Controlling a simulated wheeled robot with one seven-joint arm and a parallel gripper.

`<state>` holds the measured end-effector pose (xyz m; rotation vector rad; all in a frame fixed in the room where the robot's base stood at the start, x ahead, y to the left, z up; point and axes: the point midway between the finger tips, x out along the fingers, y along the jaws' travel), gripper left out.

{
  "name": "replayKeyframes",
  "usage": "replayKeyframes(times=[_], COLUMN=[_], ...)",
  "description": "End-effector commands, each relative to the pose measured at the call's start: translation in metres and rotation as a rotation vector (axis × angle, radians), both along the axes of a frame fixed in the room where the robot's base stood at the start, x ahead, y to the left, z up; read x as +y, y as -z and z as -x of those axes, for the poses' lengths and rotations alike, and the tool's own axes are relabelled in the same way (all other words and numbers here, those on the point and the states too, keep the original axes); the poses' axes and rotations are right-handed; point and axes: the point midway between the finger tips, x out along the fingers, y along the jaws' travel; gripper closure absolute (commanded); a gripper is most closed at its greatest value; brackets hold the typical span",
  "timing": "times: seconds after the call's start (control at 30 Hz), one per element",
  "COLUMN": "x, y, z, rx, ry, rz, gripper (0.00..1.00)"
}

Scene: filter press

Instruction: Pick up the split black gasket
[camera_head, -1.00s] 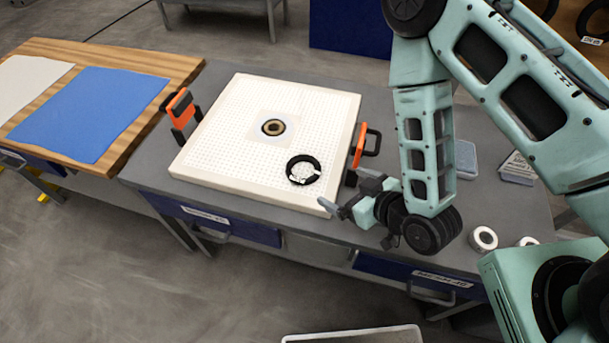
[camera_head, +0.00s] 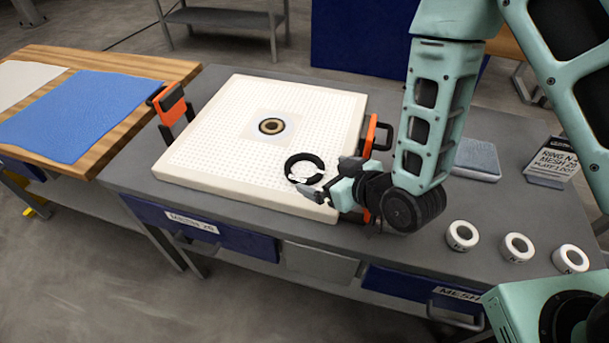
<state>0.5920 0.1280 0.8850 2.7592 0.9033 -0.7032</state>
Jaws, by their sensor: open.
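The black gasket (camera_head: 291,161) is a ring with a gap in it. It lies on the white perforated plate (camera_head: 203,150), toward the front right. A white patch shows inside the ring. My gripper (camera_head: 318,180) is open, with its fingers pointing left at the right side of the gasket. The fingers overlap the gasket's right and lower edge in this view; I cannot tell whether they touch it. Nothing is visibly held. The ring's lower right part is partly hidden.
Orange clamps stand at the plate's left (camera_head: 170,101) and right (camera_head: 371,137). Several white rolls (camera_head: 518,246), a grey box (camera_head: 477,160) and a label stand (camera_head: 551,163) are right. A blue cloth (camera_head: 75,112) lies on the wooden bench left.

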Motion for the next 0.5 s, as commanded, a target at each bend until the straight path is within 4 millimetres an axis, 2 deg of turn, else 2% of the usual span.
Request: replayKeyframes(times=[0.23, 0.5], x=[0.015, 0.032], y=[0.003, 0.019], z=[-0.016, -0.037], rx=[0.001, 0.001], ry=[0.000, -0.001], rz=[-0.001, 0.000], gripper=[0.00, 0.00])
